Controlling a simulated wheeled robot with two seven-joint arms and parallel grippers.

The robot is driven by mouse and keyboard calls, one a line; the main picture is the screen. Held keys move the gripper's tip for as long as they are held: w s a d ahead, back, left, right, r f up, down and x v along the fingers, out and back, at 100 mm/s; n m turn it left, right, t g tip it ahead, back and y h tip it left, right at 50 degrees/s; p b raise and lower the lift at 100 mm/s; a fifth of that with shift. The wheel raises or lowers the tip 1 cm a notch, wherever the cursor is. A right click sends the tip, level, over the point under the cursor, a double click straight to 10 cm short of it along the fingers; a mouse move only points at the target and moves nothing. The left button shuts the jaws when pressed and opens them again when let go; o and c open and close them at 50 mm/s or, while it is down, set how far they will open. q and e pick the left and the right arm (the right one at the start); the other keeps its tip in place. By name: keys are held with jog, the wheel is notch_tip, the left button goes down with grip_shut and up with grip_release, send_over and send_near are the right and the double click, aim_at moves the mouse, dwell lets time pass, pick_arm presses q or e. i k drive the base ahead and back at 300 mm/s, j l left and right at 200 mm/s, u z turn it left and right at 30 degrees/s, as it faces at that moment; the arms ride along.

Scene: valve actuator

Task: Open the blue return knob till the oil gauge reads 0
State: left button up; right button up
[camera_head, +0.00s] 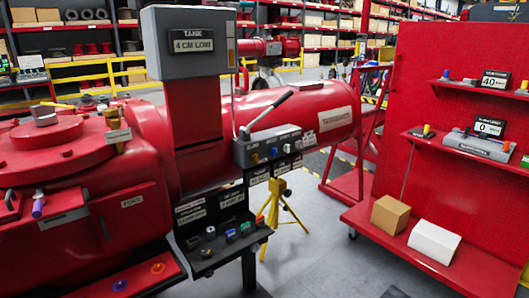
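A grey display (192,41) on the post reads "TANK 4 CM LOW". On the right rack, one display (494,81) reads 40 and another (488,127) reads 0; their captions are unclear. Neither gripper is in view.
A low dark shelf (222,252) with several small coloured parts hangs below the block. A yellow stand (280,207) is behind it. The right red rack holds a brown box (390,214) and a white box (434,241). The grey floor (315,255) between is clear.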

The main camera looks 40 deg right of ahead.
aim_at(273, 151)
jog(key=z, duration=1.3)
